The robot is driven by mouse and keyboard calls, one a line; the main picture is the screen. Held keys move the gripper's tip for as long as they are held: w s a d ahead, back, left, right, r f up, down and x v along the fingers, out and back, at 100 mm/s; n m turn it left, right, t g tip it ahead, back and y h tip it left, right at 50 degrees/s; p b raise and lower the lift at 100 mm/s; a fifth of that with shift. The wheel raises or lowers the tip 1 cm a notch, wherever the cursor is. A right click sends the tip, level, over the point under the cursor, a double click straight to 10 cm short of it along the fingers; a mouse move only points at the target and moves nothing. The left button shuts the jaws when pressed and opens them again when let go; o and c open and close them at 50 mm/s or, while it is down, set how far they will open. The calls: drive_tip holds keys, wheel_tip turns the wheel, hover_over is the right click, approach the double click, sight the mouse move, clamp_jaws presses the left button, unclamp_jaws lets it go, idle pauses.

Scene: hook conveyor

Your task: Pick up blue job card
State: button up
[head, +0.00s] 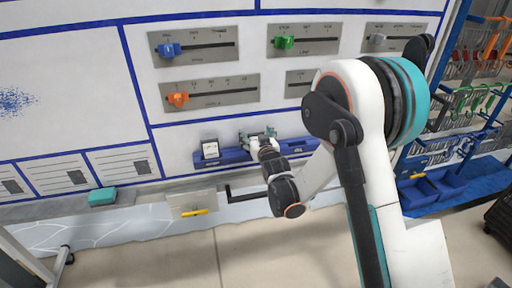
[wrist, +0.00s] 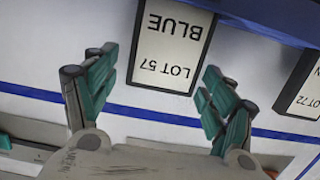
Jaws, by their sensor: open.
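The blue job card (wrist: 168,45) is a white card in a dark frame, reading "BLUE" and "LOT 57" upside down in the wrist view. It lies between and beyond my gripper's fingertips (wrist: 158,62), with a gap on each side. My gripper is open and empty, its green-padded fingers spread. In the head view my gripper (head: 258,137) is at the blue rack (head: 232,157) low on the white board, and it hides the card there.
Another card, partly reading "LOT 72" (wrist: 302,90), stands beside the blue one; it shows left of my gripper in the head view (head: 210,149). Sliders with blue (head: 169,50), green (head: 284,42) and orange (head: 178,99) knobs are above. A teal box (head: 102,196) sits on the lower ledge.

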drive_tip(key=c, duration=1.2)
drive_tip(key=shift+o, duration=0.2)
drive_tip(key=shift+r, duration=0.15)
